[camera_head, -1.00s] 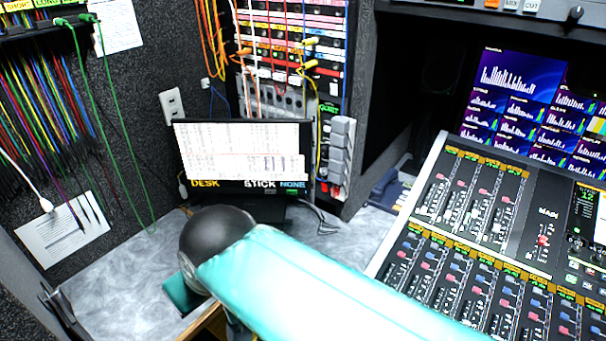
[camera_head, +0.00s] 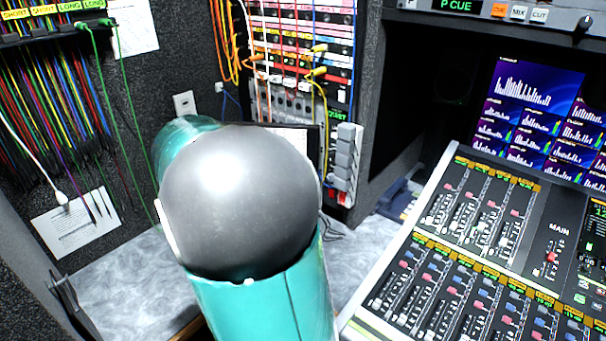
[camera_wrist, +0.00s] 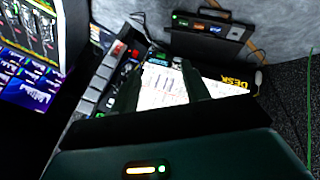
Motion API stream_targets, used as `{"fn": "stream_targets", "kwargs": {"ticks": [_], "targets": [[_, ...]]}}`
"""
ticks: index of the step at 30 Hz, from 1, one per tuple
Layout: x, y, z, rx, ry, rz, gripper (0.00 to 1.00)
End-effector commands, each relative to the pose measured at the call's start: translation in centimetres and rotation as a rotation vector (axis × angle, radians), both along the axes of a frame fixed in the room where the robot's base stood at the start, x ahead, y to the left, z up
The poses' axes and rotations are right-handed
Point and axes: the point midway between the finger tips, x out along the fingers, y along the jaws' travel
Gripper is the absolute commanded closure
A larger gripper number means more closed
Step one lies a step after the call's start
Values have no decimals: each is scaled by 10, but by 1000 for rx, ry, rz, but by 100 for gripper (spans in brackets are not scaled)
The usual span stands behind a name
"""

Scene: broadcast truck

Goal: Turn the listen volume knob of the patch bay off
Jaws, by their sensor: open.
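The patch bay (camera_head: 332,35) is a tall rack of pink, orange and white jack rows with plugged cables, at top centre in the head view. Its lower part is partly hidden by my arm. I cannot pick out the listen volume knob for certain in either view. My gripper (camera_wrist: 160,80) is open and empty, its two dark fingers apart in the wrist view. A lit white screen (camera_wrist: 165,92) shows between and beyond the fingers. My gripper is not visible in the head view.
Grey blocks (camera_head: 345,158) line the rack's right side, also visible in the wrist view (camera_wrist: 92,92). The mixing desk (camera_head: 345,322) fills the right. Hanging cables (camera_head: 45,110) cover the left wall. Grey marbled worktop (camera_head: 115,285) is clear at lower left.

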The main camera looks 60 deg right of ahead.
Motion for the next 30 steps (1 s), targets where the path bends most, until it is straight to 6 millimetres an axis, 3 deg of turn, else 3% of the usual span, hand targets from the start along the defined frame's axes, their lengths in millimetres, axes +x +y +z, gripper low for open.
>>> {"fn": "stream_targets", "kwargs": {"ticks": [1, 9, 15, 18, 26, 30], "targets": [[2, -26, -11, -43, 21, -52, 54], [0, -156, -59, -329, 81, -269, 54], [-8, -228, -94, -520, 103, -332, 54], [-10, -247, -104, -575, 105, -341, 54], [-16, -268, -113, -607, 103, -344, 54], [-25, -288, -120, -606, 103, -343, 54]]}}
